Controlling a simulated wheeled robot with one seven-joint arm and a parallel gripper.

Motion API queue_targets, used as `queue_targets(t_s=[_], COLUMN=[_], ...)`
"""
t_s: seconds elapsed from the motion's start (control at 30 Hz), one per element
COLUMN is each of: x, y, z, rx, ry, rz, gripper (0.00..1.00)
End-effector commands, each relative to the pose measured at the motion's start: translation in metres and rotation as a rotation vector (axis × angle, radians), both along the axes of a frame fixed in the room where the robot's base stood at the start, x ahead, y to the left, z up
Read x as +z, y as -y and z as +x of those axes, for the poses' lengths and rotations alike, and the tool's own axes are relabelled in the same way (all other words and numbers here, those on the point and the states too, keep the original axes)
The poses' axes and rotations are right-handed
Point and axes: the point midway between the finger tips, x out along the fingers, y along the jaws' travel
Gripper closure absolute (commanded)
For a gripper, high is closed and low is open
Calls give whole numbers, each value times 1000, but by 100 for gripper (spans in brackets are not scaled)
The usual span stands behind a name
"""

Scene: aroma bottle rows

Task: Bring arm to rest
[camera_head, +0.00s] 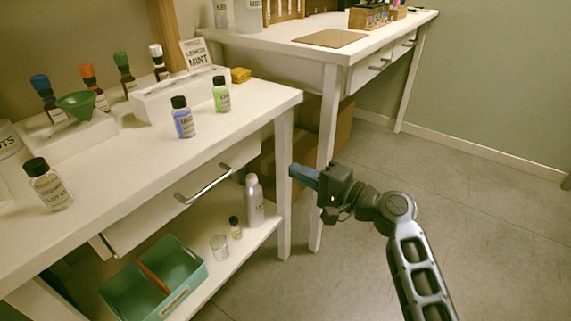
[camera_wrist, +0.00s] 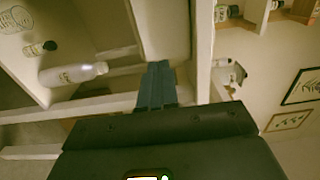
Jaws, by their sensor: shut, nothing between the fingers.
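My gripper (camera_head: 305,177) is shut and empty, held in the air just right of the near table's front right leg. My arm reaches up to it from the lower right of the head view. In the wrist view my gripper's fingers (camera_wrist: 157,84) are together, with nothing between them. Whether the fingertips touch the table leg cannot be told.
The near white table (camera_head: 240,110) carries several bottles, a green funnel (camera_head: 78,103) and a white rack. Its lower shelf holds a green bin (camera_head: 190,262), a glass and a grey bottle (camera_head: 254,200). A second table (camera_head: 300,48) stands behind. The floor (camera_head: 480,230) at right is clear.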

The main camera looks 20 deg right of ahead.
Motion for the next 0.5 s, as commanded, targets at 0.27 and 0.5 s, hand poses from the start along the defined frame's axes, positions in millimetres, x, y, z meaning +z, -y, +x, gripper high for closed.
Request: queue_targets(t_s=[0.27,0.5], x=[-1,-50], y=[7,4], z=[-11,-50], rx=[-1,-81], ry=[-1,-50], rz=[-2,-110], gripper=[100,100])
